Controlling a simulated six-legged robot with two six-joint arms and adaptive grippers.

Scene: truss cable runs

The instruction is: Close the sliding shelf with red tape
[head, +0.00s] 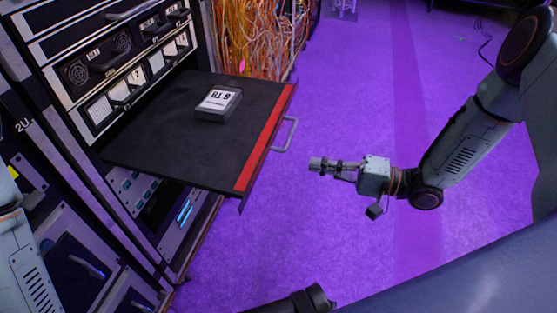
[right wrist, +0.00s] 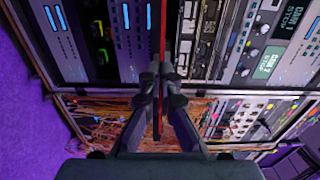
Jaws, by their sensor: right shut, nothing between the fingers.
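The sliding shelf (head: 165,125) is a flat black tray pulled out of the rack. Red tape (head: 266,137) runs along its front edge, and a grey handle (head: 287,135) sticks out from that edge. My right gripper (head: 318,165) is shut and empty. In the head view it appears just right of the handle, with a gap between them, pointing left at the shelf. In the right wrist view its fingers (right wrist: 160,82) are together, lined up with the red tape (right wrist: 163,28), which appears as a thin line; the handle cannot be made out there.
A grey box marked 6TB (head: 217,103) lies on the shelf. The rack (head: 110,60) with its modules stands at the left, and loose orange cables (head: 255,38) hang behind the shelf. The purple floor (head: 345,90) right of the shelf is clear.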

